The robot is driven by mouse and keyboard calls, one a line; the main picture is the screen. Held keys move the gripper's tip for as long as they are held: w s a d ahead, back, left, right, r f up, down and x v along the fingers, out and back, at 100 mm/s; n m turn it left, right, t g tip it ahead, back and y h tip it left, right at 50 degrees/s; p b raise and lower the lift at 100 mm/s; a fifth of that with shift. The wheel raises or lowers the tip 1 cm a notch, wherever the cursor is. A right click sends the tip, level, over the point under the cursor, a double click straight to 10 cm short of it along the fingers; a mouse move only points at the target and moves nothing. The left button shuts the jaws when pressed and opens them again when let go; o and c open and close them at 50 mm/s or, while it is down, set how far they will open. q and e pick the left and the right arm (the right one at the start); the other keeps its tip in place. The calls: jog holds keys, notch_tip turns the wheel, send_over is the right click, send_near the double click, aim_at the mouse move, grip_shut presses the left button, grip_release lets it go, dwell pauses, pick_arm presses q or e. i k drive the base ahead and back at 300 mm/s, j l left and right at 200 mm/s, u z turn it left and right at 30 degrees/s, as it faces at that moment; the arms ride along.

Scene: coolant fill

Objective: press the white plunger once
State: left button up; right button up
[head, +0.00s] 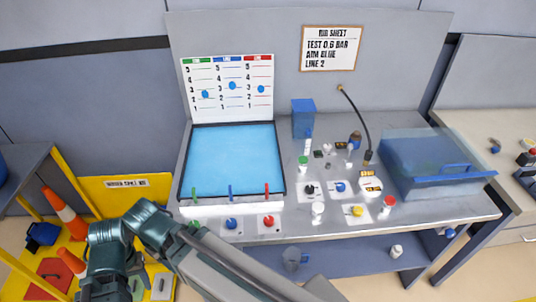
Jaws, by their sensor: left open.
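Several small white parts stand on the grey bench; a short white upright cylinder (318,209) near its front edge may be the white plunger, but it is too small to be sure. My left arm is at the lower left, with teal joints and a grey link. Its gripper (136,272) is low, left of the bench and well away from the white cylinder. It is open and seems empty, though its fingers are hard to make out. My right gripper is not in view.
A blue panel (235,160) fills the bench's left side, with blue and red knobs (268,221) before it. A blue bin (425,165) stands at right. A black hose (358,120) hangs over the crowded middle. Orange cones (65,213) stand on yellow at left.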

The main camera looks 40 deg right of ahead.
aim_at(317, 207)
jog(key=z, duration=1.85)
